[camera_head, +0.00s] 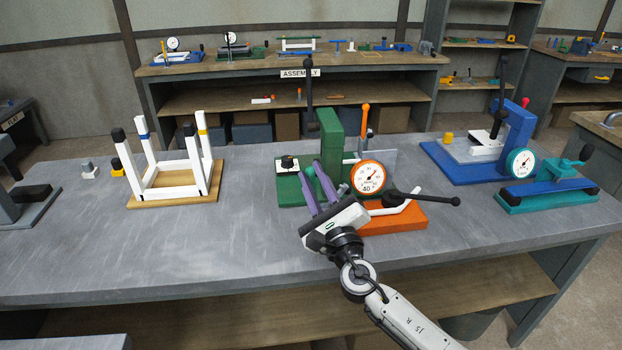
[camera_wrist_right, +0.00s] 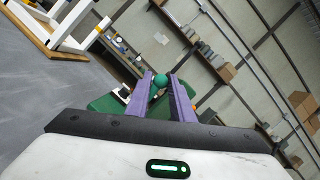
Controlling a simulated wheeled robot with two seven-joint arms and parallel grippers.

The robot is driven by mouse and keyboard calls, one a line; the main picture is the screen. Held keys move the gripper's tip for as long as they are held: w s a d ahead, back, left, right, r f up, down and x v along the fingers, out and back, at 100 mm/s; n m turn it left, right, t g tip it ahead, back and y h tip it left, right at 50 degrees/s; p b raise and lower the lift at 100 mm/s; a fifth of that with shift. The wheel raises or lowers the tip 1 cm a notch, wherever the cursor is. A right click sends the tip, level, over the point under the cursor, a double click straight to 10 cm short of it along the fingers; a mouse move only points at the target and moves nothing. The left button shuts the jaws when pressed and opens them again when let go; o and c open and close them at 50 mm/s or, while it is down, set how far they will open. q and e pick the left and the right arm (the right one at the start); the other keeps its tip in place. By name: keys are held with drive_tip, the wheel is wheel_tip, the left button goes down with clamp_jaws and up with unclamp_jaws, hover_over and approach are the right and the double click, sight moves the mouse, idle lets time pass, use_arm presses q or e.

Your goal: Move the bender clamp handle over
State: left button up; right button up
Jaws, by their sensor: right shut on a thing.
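My right gripper (camera_head: 311,174) reaches in from the lower right with its purple fingers over the green bender (camera_head: 330,140) in the middle of the bench. In the right wrist view my right gripper (camera_wrist_right: 160,82) is shut on a round green knob (camera_wrist_right: 161,80), which appears to be the end of the clamp handle. The rest of that handle is hidden behind the knob and fingers. My left gripper is not in view.
An orange base (camera_head: 405,217) with a dial gauge (camera_head: 369,178) and black-knobbed lever (camera_head: 425,198) stands close on the right. A white-legged chair frame (camera_head: 165,168) stands left. Blue (camera_head: 470,160) and teal (camera_head: 545,195) fixtures stand right. The bench (camera_head: 120,240) is clear at front left.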

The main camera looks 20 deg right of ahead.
drive_tip(key=shift+d, duration=0.15)
drive_tip(key=shift+o, duration=0.2)
drive_tip(key=shift+s+d, duration=0.15)
drive_tip(key=shift+d, duration=0.35)
drive_tip(key=o, duration=0.9)
drive_tip(key=shift+d+f, duration=0.1)
